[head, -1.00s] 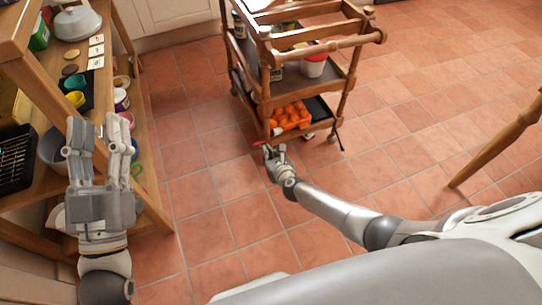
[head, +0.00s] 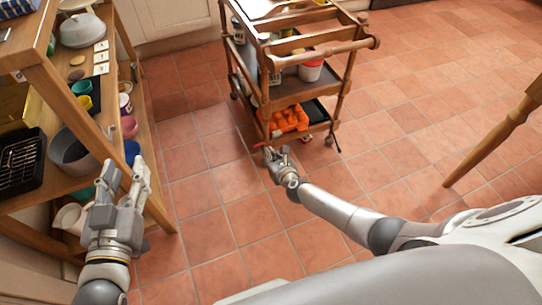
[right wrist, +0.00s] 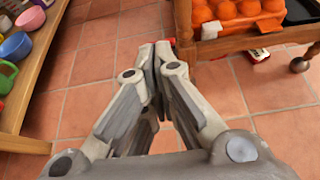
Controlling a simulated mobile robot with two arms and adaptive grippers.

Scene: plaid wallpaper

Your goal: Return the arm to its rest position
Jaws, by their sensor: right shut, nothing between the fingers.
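My left gripper (head: 124,176) is in front of the wooden shelf at the left of the head view. Its fingers are apart with nothing seen between them. My right gripper (head: 277,154) is low at the near foot of the wooden trolley (head: 262,98), with its arm stretched out from the lower right. In the right wrist view its fingertips (right wrist: 161,52) meet and hold nothing. A small red piece shows just beyond the fingertips; I cannot tell what it belongs to.
The trolley carries orange egg-tray-like items (head: 290,120) on its bottom shelf and tubs above. The wooden shelf (head: 78,100) at left holds bowls, cups and a black rack (head: 20,160). A wooden leg (head: 495,140) stands at right. The tiled floor between is clear.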

